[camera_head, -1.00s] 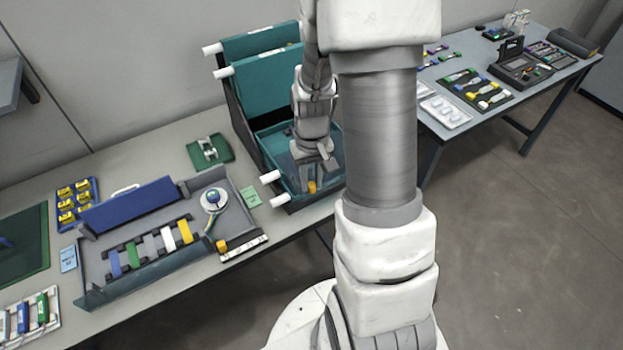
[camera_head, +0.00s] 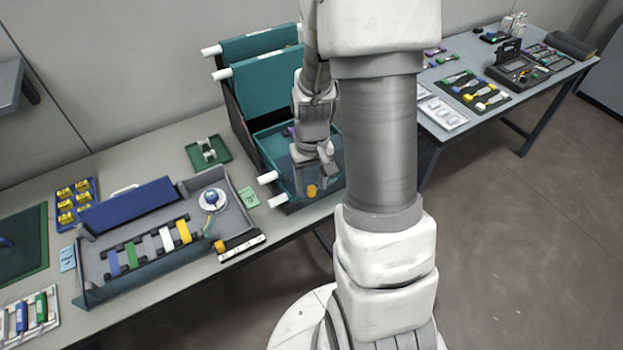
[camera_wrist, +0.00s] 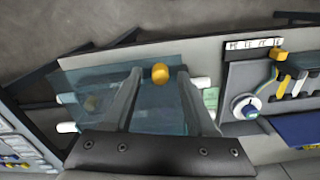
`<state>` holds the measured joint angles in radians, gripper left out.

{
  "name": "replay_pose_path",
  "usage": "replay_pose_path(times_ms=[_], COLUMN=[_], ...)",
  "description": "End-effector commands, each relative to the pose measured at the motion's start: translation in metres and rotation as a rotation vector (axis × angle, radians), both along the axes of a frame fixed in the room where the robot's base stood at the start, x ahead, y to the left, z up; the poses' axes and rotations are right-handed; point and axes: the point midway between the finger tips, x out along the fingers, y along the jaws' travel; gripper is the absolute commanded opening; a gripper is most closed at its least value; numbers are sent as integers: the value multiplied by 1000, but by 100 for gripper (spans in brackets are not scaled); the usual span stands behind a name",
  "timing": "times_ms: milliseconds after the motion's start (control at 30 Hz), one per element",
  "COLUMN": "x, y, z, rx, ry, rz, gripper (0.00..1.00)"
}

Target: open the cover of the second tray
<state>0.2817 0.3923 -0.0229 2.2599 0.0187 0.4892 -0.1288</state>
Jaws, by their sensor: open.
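A dark stand (camera_head: 237,122) holds a stack of teal trays with white rollers at their corners. The upper trays (camera_head: 262,75) are tilted up at the back. A lower tray (camera_head: 265,140) lies flatter, with a clear bluish cover and a yellow knob (camera_head: 311,190) at its front edge. In the wrist view the cover (camera_wrist: 150,108) lies beneath my fingers and the yellow knob (camera_wrist: 160,73) shows between and just beyond the fingertips. My gripper (camera_head: 314,172) is open, above the cover near the knob. I cannot tell whether a finger touches the cover.
To the left, a grey splice tray (camera_head: 250,212) with coloured pieces and a blue lid (camera_head: 140,203) stands close by. A small green tray (camera_head: 222,158) lies behind it. My arm hides part of the stand's right side. Another table (camera_head: 525,103) with tools stands at right.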

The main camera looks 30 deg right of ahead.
Motion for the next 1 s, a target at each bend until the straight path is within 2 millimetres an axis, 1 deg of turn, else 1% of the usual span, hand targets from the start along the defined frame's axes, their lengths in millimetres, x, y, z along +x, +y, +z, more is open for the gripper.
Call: replay_pose_path(times_ms=[133, 267, 700, 800, 900, 1000], x=[1, 1, 1, 1, 1, 0], y=[0, 0, 0, 0, 0, 0], z=[8, 28, 132, 151, 163, 171], rx=[0, -1, -2, -2, -2, -1], ry=[-2, -4, -6, -5, -3, -2], rz=[0, 0, 0, 0, 0, 0], gripper=[57, 57, 57, 57, 57, 57])
